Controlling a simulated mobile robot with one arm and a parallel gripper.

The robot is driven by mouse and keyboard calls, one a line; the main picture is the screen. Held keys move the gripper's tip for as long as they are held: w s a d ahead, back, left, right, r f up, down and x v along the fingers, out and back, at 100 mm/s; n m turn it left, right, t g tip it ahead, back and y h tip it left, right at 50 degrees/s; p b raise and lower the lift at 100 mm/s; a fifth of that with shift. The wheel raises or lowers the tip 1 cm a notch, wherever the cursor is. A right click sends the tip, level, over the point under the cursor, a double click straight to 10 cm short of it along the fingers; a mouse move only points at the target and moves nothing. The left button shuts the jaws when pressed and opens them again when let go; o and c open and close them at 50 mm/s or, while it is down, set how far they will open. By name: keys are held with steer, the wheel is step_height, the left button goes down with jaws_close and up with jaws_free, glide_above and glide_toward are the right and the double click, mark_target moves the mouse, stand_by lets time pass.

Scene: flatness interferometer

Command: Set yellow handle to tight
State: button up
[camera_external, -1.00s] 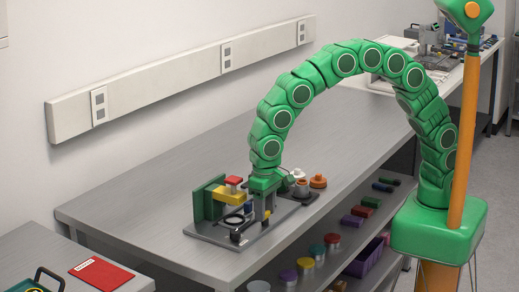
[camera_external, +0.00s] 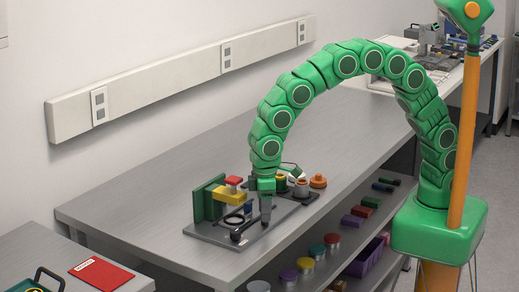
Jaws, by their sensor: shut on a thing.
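A yellow block-like part (camera_external: 229,195), the only clearly yellow piece on the fixture, sits against an upright green block (camera_external: 207,199), with a red piece (camera_external: 234,181) above it. I cannot tell whether it is the yellow handle. My gripper (camera_external: 265,220) points down over the fixture, right of the yellow part and apart from it in the picture. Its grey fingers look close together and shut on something. What lies between them is hidden by the fingers and too small to make out. No tight mark is readable.
The fixture stands on a dark grey baseplate (camera_external: 209,232) on the steel bench (camera_external: 140,212). A black knobbed lever (camera_external: 237,235) lies at its front. An orange round part (camera_external: 318,181) stands right of my gripper. The bench behind and left is clear.

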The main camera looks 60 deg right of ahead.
steer(key=n, duration=0.5)
steer(key=shift+n, duration=0.3)
steer(key=n, duration=0.4)
steer(key=shift+n, duration=0.3)
steer(key=o, duration=1.1)
steer(key=shift+c, duration=0.2)
steer(key=shift+r, duration=3.9)
